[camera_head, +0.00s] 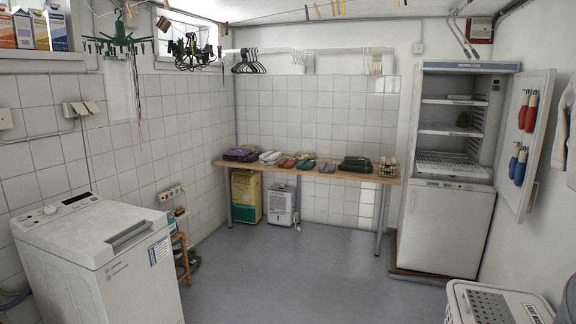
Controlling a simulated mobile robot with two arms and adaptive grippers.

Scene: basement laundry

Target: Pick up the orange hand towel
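I cannot make out an orange hand towel for certain in the head view. The nearest orange-brown items are small and look like slippers (287,162), lying on the wooden bench (345,178) at the back wall. Neither of my grippers is in view.
A white top-loading washer (120,280) stands at the front left. An open fridge (445,215) stands at the back right, and a white laundry basket (490,300) at the front right. Two dehumidifier-like units (281,203) stand under the bench. The grey floor (300,270) between is clear.

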